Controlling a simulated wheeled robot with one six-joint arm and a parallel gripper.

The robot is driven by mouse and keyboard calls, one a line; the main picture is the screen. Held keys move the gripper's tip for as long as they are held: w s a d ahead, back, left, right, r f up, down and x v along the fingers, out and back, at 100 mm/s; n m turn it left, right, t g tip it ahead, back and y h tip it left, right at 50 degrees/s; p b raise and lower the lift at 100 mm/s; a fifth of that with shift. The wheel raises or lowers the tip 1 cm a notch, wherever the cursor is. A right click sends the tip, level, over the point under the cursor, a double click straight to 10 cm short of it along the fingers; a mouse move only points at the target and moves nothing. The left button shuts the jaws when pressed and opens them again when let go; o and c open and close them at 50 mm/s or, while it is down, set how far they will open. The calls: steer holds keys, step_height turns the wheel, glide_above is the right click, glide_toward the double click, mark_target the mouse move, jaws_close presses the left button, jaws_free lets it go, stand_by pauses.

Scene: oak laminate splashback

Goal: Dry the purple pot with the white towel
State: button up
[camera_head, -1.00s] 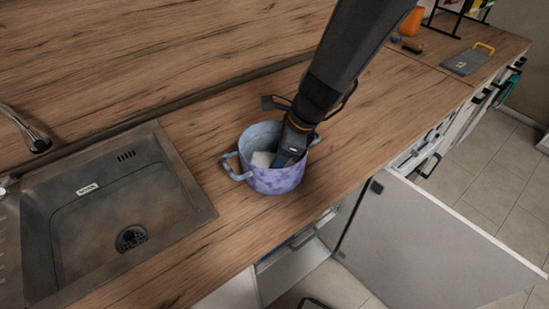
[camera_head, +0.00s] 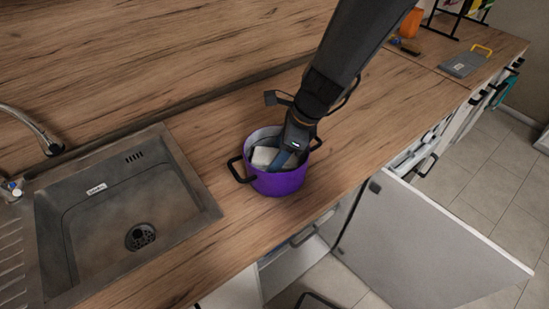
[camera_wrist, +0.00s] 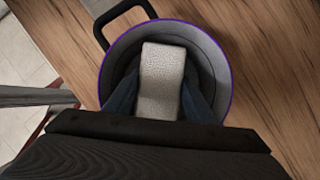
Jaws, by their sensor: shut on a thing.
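The purple pot (camera_head: 278,182) stands upright on the wooden counter, right of the sink, with black side handles and a grey inside. In the wrist view the pot (camera_wrist: 216,58) opens toward the camera. The white towel (camera_head: 264,157) is inside the pot; in the wrist view the towel (camera_wrist: 162,80) is a folded, textured strip between my fingers. My gripper (camera_head: 287,158) reaches down into the pot and is shut on the towel. My gripper (camera_wrist: 160,100) hides part of the pot's inside, and the towel's lower end is hidden.
A sink (camera_head: 130,215) with a faucet (camera_head: 48,145) lies to the left. An open white cabinet door (camera_head: 425,240) juts out below the counter at right. A grey board with a yellow handle (camera_head: 466,62) and an orange item (camera_head: 411,22) lie at the far right. Counter beside the pot is clear.

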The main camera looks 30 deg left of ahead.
steer(key=r+p, duration=0.1)
steer(key=r, duration=0.1)
steer(key=r+p, duration=0.2)
steer(key=shift+w+a+r, duration=0.1)
steer(key=shift+w+r, duration=0.1)
steer(key=shift+r, duration=0.2)
step_height(320, 180, up, 8)
steer(key=shift+w+f, duration=0.25)
steer(key=shift+w, duration=0.05)
stand_by(0.4)
